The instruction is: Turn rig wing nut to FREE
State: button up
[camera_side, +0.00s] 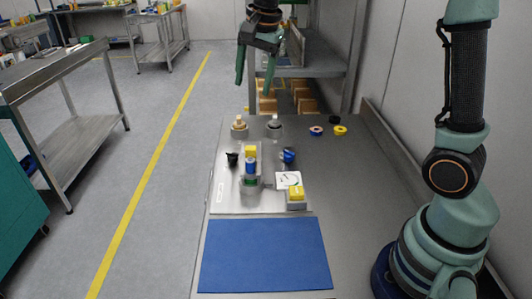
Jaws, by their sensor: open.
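A small rig stands on a light plate (228,200) on the bench. Its middle block carries a yellow part (251,151), a blue part (250,166) and a green part (251,181). A black knob-like part (232,158) sits to its left and a dark blue one (288,155) to its right. Behind stand two round fittings, one with a tan top (239,121) and one with a grey top (274,120). I cannot tell which part is the wing nut, nor read any FREE mark. My gripper (254,88) is open and empty, pointing down, above the far end of the rig.
A white dial card (288,179) and a yellow-topped grey block (296,194) are at the plate's right front. A blue mat (265,255) lies in front. Small blue-red (316,131), yellow (340,131) and black (334,120) pieces lie back right. The bench's right middle is clear.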

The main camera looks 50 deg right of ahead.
jog(key=shift+s+a+r+n, duration=0.1)
jog(key=shift+s+r+n, duration=0.15)
jog(key=shift+s+n, duration=0.5)
jog(key=shift+s+a+r+n, duration=0.15)
jog(key=shift+s+n, duration=0.3)
jog(key=shift+s, duration=0.45)
jog(key=shift+d, duration=0.1)
jog(key=m+g, duration=0.3)
jog(key=m, duration=1.2)
send_over(233, 155)
notch_tip(233, 155, down, 15)
jog(key=shift+m, duration=0.3)
notch_tip(233, 155, down, 12)
grip_shut()
jog(key=shift+n, duration=2.3)
